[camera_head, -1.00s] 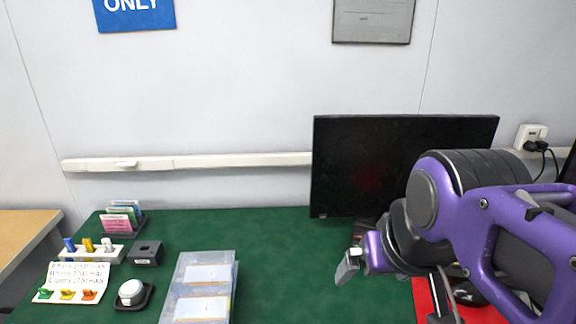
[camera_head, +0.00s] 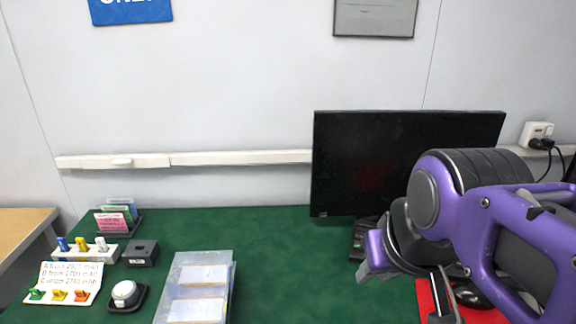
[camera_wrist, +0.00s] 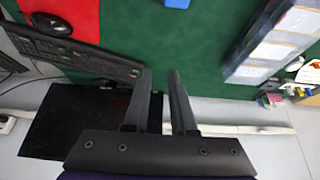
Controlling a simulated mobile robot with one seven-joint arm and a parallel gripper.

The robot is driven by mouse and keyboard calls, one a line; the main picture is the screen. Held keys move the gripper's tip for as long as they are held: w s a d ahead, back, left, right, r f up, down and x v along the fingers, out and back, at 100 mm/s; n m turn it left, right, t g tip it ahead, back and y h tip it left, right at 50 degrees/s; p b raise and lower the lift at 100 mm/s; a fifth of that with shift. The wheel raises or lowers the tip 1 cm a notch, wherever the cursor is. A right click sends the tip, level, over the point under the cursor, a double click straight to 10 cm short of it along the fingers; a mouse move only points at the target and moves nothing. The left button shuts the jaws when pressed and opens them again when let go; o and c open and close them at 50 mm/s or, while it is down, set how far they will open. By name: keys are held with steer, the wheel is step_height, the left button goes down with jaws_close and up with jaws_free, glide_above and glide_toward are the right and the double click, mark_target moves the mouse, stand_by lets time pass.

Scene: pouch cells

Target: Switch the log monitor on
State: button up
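The log monitor (camera_head: 350,150) is a black flat screen standing against the wall at the back right of the green bench. Its screen is dark, with a faint reddish patch. My arm covers its lower right part. It also shows in the wrist view (camera_wrist: 75,125), below the keyboard and left of my fingers. My gripper (camera_wrist: 160,72) has its two fingers apart with nothing between them. In the head view my gripper (camera_head: 372,272) is in front of the monitor's lower edge and its fingers are partly hidden. I see no contact with the monitor.
A clear tray (camera_head: 176,285) holds pale packs. Left are a white stand (camera_head: 85,252), a lettered card (camera_head: 70,275) and a round white-topped device (camera_head: 124,292). The mid-bench (camera_head: 275,250) is clear.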

jaws_close()
stand_by(1.1)
